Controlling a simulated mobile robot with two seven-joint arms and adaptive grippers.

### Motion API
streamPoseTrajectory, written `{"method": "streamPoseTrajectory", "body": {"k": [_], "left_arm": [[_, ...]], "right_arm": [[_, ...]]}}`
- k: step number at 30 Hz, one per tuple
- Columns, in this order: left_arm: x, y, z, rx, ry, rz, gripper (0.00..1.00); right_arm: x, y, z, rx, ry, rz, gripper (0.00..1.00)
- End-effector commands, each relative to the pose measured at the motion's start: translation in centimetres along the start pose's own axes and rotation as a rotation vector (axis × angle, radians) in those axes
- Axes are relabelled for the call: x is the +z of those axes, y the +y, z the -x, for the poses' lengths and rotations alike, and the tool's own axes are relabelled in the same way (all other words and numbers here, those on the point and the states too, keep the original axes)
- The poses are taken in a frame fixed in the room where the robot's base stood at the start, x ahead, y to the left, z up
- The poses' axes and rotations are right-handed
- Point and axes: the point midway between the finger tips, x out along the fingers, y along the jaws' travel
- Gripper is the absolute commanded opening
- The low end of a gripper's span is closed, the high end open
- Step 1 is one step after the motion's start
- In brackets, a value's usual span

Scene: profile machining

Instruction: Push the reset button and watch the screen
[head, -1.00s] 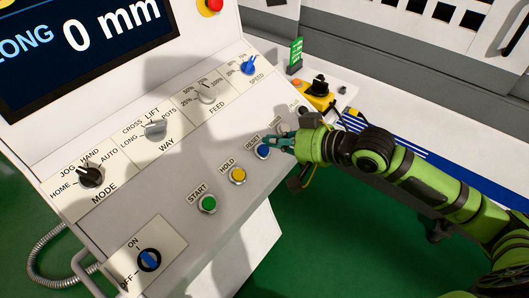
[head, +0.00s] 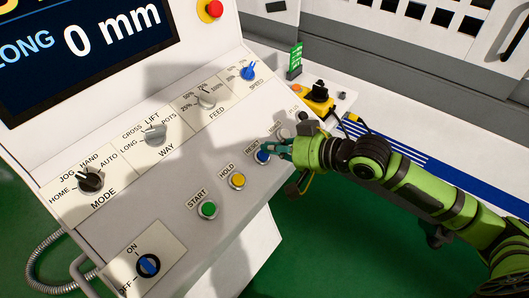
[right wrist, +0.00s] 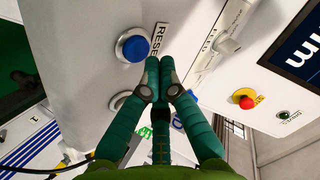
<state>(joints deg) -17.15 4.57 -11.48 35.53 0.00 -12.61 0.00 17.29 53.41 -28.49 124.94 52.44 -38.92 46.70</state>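The blue reset button (head: 262,157) sits on the sloping panel beside its RESET label. In the right wrist view, the reset button (right wrist: 133,47) is just left of my fingertips. My right gripper (head: 271,147) is right beside the button in the head view. In the right wrist view, the teal fingers of the right gripper (right wrist: 159,64) are together and empty. I cannot tell whether they touch the panel. The screen (head: 85,50) reads "LONG 0 mm", its top cut off. A corner of the screen (right wrist: 297,45) shows in the right wrist view. My left gripper is not in view.
A yellow HOLD button (head: 237,181) and a green START button (head: 207,210) lie in the same row. Several knobs line the panel above. A red emergency button (head: 210,10) is beside the screen. A yellow-black control (head: 318,98) stands behind my right gripper.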

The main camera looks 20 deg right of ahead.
Motion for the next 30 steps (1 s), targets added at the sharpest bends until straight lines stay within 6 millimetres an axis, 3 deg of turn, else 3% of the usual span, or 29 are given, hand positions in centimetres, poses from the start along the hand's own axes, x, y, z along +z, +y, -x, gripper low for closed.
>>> {"method": "streamPoseTrajectory", "body": {"k": [30], "left_arm": [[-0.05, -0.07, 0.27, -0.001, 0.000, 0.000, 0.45]], "right_arm": [[0.40, 0.41, -0.72, 0.000, 0.000, 0.000, 0.00]]}}
